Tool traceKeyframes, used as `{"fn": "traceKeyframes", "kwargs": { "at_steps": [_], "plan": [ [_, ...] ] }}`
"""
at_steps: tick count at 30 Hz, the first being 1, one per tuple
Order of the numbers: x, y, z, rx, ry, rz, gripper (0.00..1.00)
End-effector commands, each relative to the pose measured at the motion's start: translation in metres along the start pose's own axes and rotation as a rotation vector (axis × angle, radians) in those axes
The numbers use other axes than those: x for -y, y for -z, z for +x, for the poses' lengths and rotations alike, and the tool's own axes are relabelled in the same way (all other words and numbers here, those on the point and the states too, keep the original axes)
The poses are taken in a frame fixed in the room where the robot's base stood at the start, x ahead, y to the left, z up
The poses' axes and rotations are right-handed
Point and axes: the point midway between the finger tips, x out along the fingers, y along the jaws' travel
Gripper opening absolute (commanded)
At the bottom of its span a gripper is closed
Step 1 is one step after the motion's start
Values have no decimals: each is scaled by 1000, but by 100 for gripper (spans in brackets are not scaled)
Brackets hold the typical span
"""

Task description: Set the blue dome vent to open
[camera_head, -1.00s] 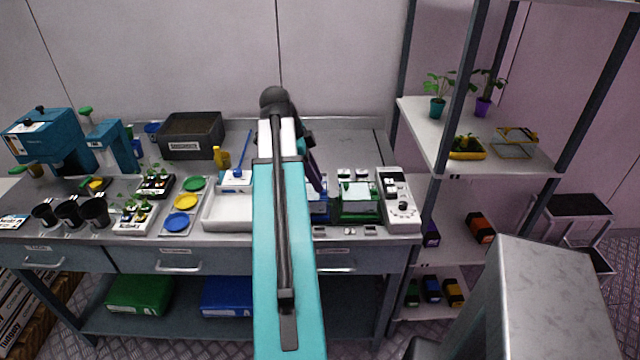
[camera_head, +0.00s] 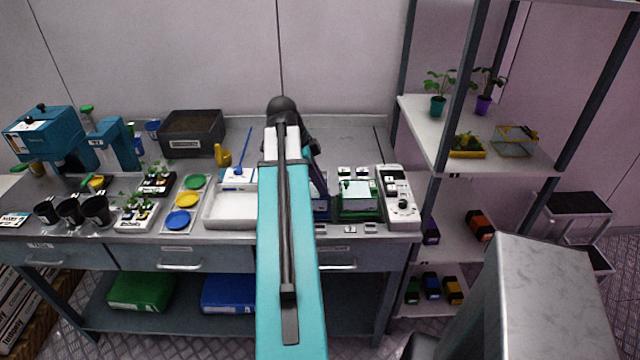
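A blue-based box (camera_head: 321,208), which may be the blue dome, stands on the bench just right of my arm. Most of it is hidden behind the arm, and its vent cannot be made out. A similar green dome (camera_head: 358,200) stands to its right with a clear top. My arm reaches forward over the bench, and its dark wrist end (camera_head: 312,160) bends down toward the blue box. The gripper fingers are hidden or too dark to tell apart, so contact with the blue box cannot be told.
A white control unit (camera_head: 399,197) stands right of the green dome. A white tray (camera_head: 230,210) lies left of my arm. Small labelled pieces (camera_head: 350,229) lie along the front edge. A shelf rack (camera_head: 480,140) rises on the right.

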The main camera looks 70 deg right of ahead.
Motion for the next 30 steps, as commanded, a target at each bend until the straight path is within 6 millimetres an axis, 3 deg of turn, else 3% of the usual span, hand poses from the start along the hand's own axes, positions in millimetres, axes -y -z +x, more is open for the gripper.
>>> {"fn": "traceKeyframes", "kwargs": {
  "at_steps": [8, 21, 30],
  "plan": [
    [2, 0, 0, 0, 0, 1, 0],
    [36, 0, 0, 0, 0, 1, 0],
    [38, 1, 0, 0, 0, 1, 0]
  ]
}}
